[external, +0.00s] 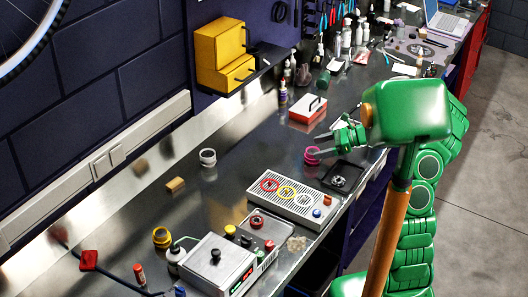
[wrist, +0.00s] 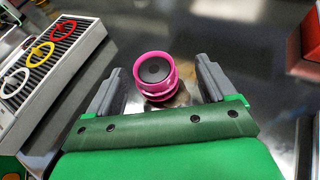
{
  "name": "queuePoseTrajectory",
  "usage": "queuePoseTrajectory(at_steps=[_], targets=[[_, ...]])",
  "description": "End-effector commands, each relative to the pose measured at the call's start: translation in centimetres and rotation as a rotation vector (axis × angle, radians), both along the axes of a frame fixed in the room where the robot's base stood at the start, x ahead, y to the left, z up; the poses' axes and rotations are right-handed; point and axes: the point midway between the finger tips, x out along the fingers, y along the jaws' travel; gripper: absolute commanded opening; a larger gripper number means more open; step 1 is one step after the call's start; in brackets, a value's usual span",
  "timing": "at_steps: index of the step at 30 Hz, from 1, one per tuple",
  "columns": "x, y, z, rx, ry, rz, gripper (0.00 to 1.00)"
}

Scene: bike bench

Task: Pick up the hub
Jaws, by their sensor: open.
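The hub (wrist: 153,72) looks like a pink, flanged spool with a dark centre. In the wrist view it stands between the two grey fingers of my gripper (wrist: 158,80), with a gap visible on each side. In the external view the pink hub (external: 312,155) stands on the steel bench, right by the fingertips of my green gripper (external: 326,146). My gripper is open and reaches toward it from the right.
A black square tray (external: 331,184) lies just in front of the hub. A grey ribbed panel (external: 306,208) with coloured rings is nearby. A red-and-white box (external: 308,108) stands behind the hub. Bare bench lies to its left, with a white ring (external: 208,157) farther off.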

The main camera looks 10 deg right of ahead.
Motion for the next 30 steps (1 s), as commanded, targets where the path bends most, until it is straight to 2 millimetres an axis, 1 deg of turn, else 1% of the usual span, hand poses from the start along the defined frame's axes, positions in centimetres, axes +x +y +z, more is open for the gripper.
queuePoseTrajectory(at_steps=[5,10,15,20,26,30], targets=[[0.0,1.3,-0.5,0.002,0.002,0.003,0.84],[-0.1,3.5,-1.4,0.002,0.002,0.006,0.84],[0.4,4.7,-2.0,0.0,0.001,0.003,0.84],[0.5,5.1,-2.2,0.0,0.001,0.002,0.84],[0.5,5.1,-2.2,0.0,0.0,0.002,0.84],[0.5,5.1,-2.1,0.0,0.0,0.002,0.63]])
